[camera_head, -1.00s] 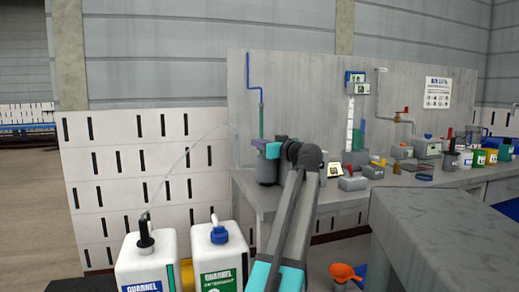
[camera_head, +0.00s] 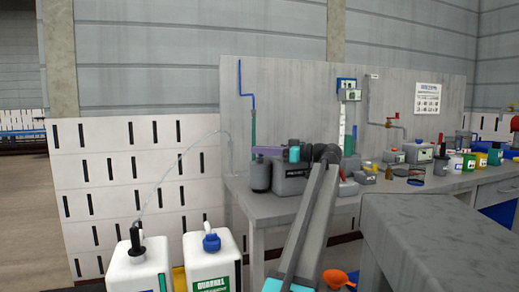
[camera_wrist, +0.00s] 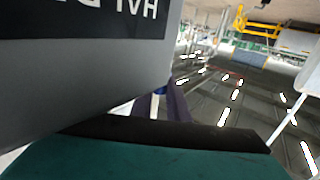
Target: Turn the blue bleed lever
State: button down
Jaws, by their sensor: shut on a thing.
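My gripper (camera_head: 266,151) reaches over the left end of the bench in the head view, its purple fingers above a dark grey cylinder (camera_head: 261,178). In the wrist view the purple fingers (camera_wrist: 163,105) are close together. A small blue piece, which looks like the blue bleed lever (camera_wrist: 160,91), shows between them, with a pale stem below it. The fingers hide most of it, so its angle cannot be told. A large grey body with a black label (camera_wrist: 90,20) fills the upper left of the wrist view. In the head view a grey labelled box (camera_head: 290,180) stands under my wrist.
The grey bench (camera_head: 460,183) carries several boxes, pots and a red-handled tap (camera_head: 393,122) to the right. A blue pipe (camera_head: 240,80) runs down the back panel. Two white canisters (camera_head: 212,262) stand in front left. A grey block (camera_head: 430,230) stands at the front right.

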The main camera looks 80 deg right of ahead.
jog(key=shift+s+a+f+n+y+p, duration=0.15)
jog(key=shift+n+y+p, duration=0.25)
jog(key=shift+y, duration=0.2)
jog(key=shift+s+d+n+y+p, duration=0.15)
jog(key=shift+n+y+p, duration=0.1)
jog(key=shift+n+y, duration=0.25)
jog(key=shift+a+f, duration=0.1)
jog(key=shift+a, duration=0.05)
jog(key=c, duration=1.7)
grip_release()
